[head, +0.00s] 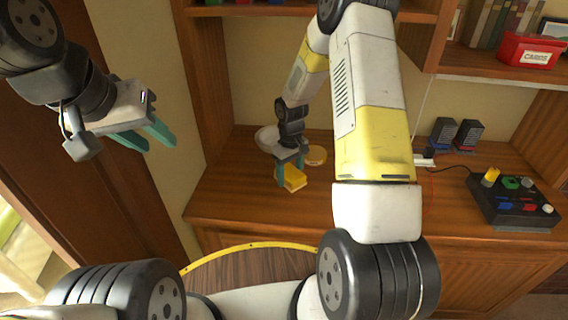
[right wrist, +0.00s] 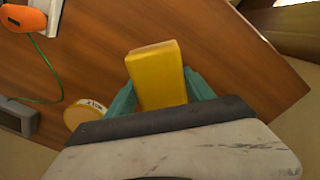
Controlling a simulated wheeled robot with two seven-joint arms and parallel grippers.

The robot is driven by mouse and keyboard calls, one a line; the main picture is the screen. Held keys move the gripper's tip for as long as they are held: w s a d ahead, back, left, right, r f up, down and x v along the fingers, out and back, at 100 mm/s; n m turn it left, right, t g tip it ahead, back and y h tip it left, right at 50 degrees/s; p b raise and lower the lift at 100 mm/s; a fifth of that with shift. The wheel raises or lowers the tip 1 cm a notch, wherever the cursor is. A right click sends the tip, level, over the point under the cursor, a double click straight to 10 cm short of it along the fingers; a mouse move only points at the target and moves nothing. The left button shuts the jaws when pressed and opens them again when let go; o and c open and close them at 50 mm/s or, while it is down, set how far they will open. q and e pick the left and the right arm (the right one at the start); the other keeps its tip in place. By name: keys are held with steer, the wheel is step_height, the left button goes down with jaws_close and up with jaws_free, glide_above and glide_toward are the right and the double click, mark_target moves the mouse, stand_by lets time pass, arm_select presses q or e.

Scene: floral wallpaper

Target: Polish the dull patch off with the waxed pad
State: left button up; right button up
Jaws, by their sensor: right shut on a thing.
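The yellow pad (head: 291,179) is a small block between the teal fingers of my right gripper (head: 290,167), low over the wooden desk top (head: 225,190). In the right wrist view, the pad (right wrist: 158,75) sits between both fingers of the right gripper (right wrist: 162,92), which is shut on it. I cannot tell whether its underside touches the wood. A round yellow tin (head: 316,155), perhaps the wax, stands just right of the gripper; it also shows in the right wrist view (right wrist: 84,114). My left gripper (head: 146,136) is open and empty, left of the desk. I cannot make out the dull patch.
A white socket block (head: 422,160) with a cord, dark stands (head: 456,134) and a button box (head: 514,204) are to the right. Shelves with a red box (head: 530,50) are above. The desk's front left is clear.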

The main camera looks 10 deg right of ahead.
steer(key=shift+r, duration=1.8)
steer(key=shift+s, duration=0.1)
